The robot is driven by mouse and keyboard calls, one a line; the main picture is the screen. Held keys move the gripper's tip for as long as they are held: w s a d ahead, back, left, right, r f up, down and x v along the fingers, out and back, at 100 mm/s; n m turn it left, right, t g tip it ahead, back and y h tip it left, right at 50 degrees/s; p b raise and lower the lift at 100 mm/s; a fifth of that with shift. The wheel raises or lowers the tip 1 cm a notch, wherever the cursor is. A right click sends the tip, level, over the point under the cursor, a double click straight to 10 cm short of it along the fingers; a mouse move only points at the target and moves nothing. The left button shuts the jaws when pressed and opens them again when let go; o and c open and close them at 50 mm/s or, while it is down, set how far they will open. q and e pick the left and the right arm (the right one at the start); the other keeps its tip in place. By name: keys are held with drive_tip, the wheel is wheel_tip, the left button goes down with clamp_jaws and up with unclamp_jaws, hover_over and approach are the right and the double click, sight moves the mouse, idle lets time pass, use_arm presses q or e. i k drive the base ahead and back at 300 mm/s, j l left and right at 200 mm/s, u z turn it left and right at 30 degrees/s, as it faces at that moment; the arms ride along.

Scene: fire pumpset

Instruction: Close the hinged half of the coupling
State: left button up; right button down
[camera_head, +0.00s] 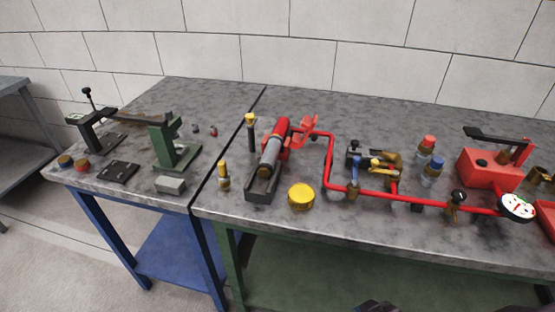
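The coupling appears to be the red fitting (281,127) at the far end of a grey cylinder. Its hinged half seems to be the lighter red curved piece (304,129), which stands tilted up and away on the right side, so the coupling looks open. The grey cylinder (270,152) lies in a dark cradle (262,190) on the right-hand table. A red pipe (329,160) starts close to the hinged piece; I cannot tell whether they touch.
A yellow round cap (301,196) and two yellow-topped posts (223,175) stand near the cradle. Valves and a gauge (517,206) sit along the pipe to the right. A green press (172,145) stands on the left table (215,95).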

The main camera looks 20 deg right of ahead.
sight(297, 141)
drive_tip(key=k+l, duration=0.1)
drive_tip(key=l, duration=0.35)
drive_tip(key=l+z, duration=0.1)
drive_tip(key=l, duration=0.35)
drive_tip(key=k+l, duration=0.15)
drive_tip(key=l, duration=0.3)
